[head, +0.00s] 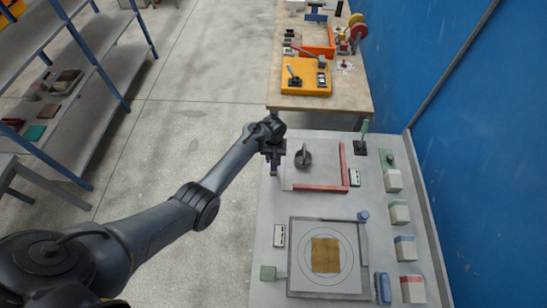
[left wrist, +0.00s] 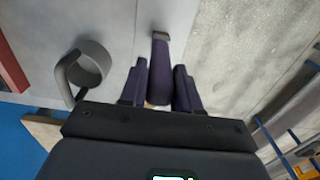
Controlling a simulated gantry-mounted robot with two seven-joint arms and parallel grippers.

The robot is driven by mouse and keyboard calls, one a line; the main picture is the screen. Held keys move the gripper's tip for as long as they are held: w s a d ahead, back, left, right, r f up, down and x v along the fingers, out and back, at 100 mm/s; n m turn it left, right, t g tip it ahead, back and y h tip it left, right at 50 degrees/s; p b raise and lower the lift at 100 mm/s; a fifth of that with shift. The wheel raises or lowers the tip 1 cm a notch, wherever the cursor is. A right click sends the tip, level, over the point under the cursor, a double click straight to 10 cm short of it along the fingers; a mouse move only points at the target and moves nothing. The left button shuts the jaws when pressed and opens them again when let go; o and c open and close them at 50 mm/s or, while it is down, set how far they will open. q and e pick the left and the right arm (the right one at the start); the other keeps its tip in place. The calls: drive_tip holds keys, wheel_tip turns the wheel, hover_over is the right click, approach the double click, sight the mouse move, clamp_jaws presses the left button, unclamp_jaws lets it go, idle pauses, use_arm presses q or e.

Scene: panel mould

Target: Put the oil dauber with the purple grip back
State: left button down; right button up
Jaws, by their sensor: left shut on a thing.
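My left gripper (head: 272,165) is over the near table's back left edge. In the left wrist view its fingers (left wrist: 161,92) are shut on the oil dauber's purple grip (left wrist: 160,68); a small grey end (left wrist: 160,36) shows beyond the grip. The dauber cannot be made out in the head view. A grey round holder or cup (head: 303,157) stands on the table just right of the gripper; it also shows in the left wrist view (left wrist: 88,66), apart from the dauber. Its inside is not clear. My right gripper is not in view.
A red L-shaped bar (head: 322,188) lies right of the holder. A square plate with a brown patch (head: 326,256) lies nearer. Several coloured-top blocks (head: 400,212) line the right side, and a green handle (head: 365,127) stands upright at the back. An orange tray (head: 306,78) is on the far table.

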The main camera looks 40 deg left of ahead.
use_arm(q)
drive_tip(key=shift+f, duration=0.15)
drive_tip(key=c, duration=0.8)
unclamp_jaws()
